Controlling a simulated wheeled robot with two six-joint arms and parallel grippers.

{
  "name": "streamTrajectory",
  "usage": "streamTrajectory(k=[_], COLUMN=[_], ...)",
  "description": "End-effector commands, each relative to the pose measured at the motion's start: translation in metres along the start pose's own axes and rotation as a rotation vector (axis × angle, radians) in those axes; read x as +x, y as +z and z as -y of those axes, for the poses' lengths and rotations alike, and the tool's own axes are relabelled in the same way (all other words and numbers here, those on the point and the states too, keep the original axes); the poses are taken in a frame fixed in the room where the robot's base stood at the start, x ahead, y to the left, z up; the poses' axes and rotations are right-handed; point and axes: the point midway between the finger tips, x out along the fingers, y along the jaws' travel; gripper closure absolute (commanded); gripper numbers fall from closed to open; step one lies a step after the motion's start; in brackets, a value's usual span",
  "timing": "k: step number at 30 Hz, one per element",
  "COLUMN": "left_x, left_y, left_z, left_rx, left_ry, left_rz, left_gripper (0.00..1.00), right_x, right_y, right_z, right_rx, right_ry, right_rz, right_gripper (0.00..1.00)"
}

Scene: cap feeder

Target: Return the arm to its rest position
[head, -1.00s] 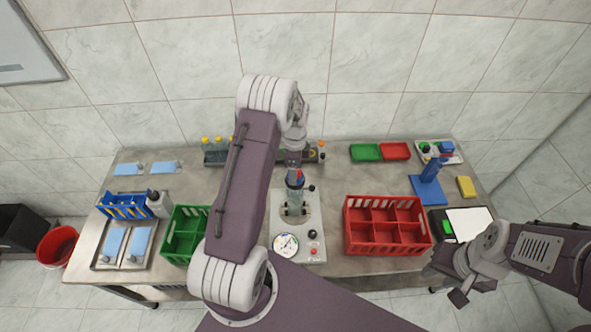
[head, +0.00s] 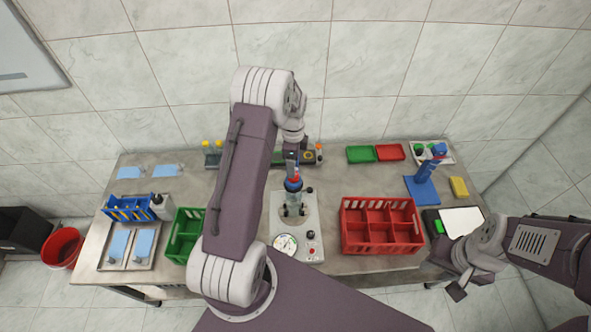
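My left arm reaches over the middle of the table. Its gripper (head: 292,160) is small and partly hidden by the arm, above the grey station (head: 312,218). Directly below it, a small blue and red part (head: 293,184) shows at the top of the station's upright fixture. I cannot tell whether the gripper touches it or whether its fingers are open. My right gripper (head: 451,282) hangs at the table's front right edge, beside the red crate, with nothing visible in it. Its finger gap is not clear.
A red divided crate (head: 381,251) stands right of the station, a green crate (head: 184,240) left of it. A blue stand (head: 422,188), yellow block (head: 459,187) and black-framed white pad (head: 461,221) are at the right. Green (head: 360,154) and red (head: 390,152) trays lie at the back.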

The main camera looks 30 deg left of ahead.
Motion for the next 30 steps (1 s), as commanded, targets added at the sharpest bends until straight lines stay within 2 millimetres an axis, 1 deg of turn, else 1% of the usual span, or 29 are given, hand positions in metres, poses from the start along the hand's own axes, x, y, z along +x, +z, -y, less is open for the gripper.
streamTrajectory(k=[6, 8, 9, 11, 12, 14, 15, 17, 18, 19, 20, 21, 22, 24, 26, 27, 30], left_x=[0.0, 0.006, 0.014, 0.023, 0.027, 0.036, 0.042, 0.05, 0.057, 0.063, 0.069, 0.079, 0.088, 0.106, 0.116, 0.12, 0.126], left_y=[0.0, -0.002, -0.005, -0.014, -0.024, -0.038, -0.046, -0.056, -0.061, -0.064, -0.066, -0.068, -0.068, -0.066, -0.062, -0.058, -0.047], left_z=[0.0, 0.0, 0.001, 0.009, 0.014, 0.006, -0.005, -0.026, -0.042, -0.054, -0.067, -0.085, -0.099, -0.134, -0.159, -0.174, -0.203], left_rx=[0.0, 0.004, 0.011, 0.031, 0.05, 0.085, 0.106, 0.095, 0.06, 0.024, -0.02, -0.091, -0.153, -0.329, -0.487, -0.594, -0.851], left_ry=[0.0, 0.0, -0.006, -0.045, -0.081, -0.114, -0.128, -0.145, -0.15, -0.153, -0.156, -0.155, -0.154, -0.141, -0.124, -0.109, -0.069], left_rz=[0.0, 0.0, -0.001, -0.005, -0.009, -0.016, -0.02, -0.03, -0.038, -0.045, -0.053, -0.064, -0.072, -0.09, -0.099, -0.1, -0.09], left_gripper=[0.35, 0.35, 0.35, 0.35, 0.35, 0.35, 0.35, 0.35, 0.35, 0.35, 0.35, 0.35, 0.35, 0.35, 0.35, 0.35, 0.35], right_x=[0.0, 0.006, 0.017, 0.042, 0.064, 0.1, 0.122, 0.148, 0.164, 0.176, 0.187, 0.201, 0.211, 0.23, 0.236, 0.235, 0.228], right_y=[0.0, 0.001, 0.002, 0.004, 0.006, 0.01, 0.013, 0.016, 0.017, 0.018, 0.019, 0.021, 0.022, 0.024, 0.025, 0.024, 0.023], right_z=[0.0, 0.0, 0.0, -0.001, -0.001, -0.002, -0.002, -0.003, -0.003, -0.003, -0.004, -0.004, -0.004, -0.004, -0.005, -0.005, -0.004], right_rx=[0.0, 0.0, 0.0, 0.0, 0.0, 0.0, 0.0, 0.0, 0.0, 0.0, 0.0, 0.0, 0.0, 0.0, 0.0, 0.0, 0.0], right_ry=[0.0, 0.0, 0.0, 0.0, 0.0, 0.0, 0.0, 0.0, 0.0, 0.0, 0.0, 0.0, 0.0, 0.0, 0.0, 0.0, 0.0], right_rz=[0.0, 0.0, 0.0, -0.001, 0.0, 0.0, 0.001, 0.001, 0.001, 0.001, 0.001, 0.0, 0.0, 0.0, 0.0, 0.0, -0.001], right_gripper=[0.64, 0.64, 0.64, 0.64, 0.64, 0.64, 0.64, 0.64, 0.64, 0.64, 0.64, 0.64, 0.64, 0.64, 0.64, 0.64, 0.64])
